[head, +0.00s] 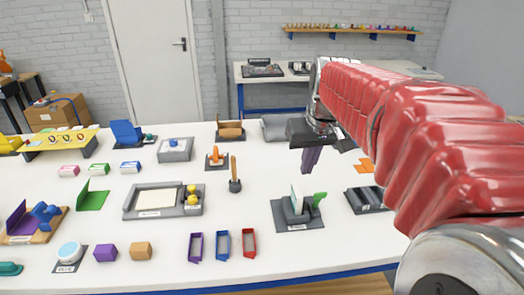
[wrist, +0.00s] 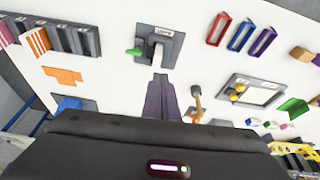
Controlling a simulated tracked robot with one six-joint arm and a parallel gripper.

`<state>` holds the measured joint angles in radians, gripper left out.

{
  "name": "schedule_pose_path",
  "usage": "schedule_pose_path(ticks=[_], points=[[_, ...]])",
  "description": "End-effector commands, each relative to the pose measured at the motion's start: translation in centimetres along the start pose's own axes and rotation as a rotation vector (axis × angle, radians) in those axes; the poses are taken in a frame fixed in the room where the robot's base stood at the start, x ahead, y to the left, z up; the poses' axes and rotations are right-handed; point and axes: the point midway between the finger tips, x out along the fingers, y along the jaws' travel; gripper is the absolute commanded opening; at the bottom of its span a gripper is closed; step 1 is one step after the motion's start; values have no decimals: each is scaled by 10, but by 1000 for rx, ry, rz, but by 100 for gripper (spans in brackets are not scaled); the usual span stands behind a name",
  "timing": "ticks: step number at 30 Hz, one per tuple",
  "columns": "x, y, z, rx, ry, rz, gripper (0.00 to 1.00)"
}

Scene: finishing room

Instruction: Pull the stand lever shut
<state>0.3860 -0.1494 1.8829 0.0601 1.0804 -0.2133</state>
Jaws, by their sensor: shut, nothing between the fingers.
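The stand (head: 285,222) is a dark grey base with an upright holder and a pale card, at the right of the table in the head view. Its bright green lever (head: 320,199) sticks up at the right side, tilted. In the wrist view the stand (wrist: 172,57) is at the top middle, and the green lever (wrist: 134,51) points left. My gripper (head: 311,160) is shut and empty, its dark purple fingers together above the table, behind the stand in the head view. In the wrist view my gripper (wrist: 160,85) points toward the stand, apparently apart from the lever.
A grey slotted rack (head: 366,201) lies right of the stand, with an orange piece (head: 365,165) behind it. Red (head: 249,243), blue (head: 223,245) and purple (head: 196,247) trays lie front left. A brush (head: 235,182) lies left. The tabletop between is clear.

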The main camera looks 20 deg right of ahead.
Motion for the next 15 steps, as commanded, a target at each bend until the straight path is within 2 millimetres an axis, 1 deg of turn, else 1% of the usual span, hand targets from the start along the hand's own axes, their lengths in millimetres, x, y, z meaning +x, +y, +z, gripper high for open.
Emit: schedule_pose_path(ticks=[1, 3, 9, 12, 15], points=[[4, 11, -8, 11, -9, 2, 0], [8, 24, -18, 23, -18, 5, 0], [18, 58, -40, 50, -40, 7, 0], [21, 67, -45, 57, -46, 8, 0], [22, 71, -47, 60, -48, 8, 0]])
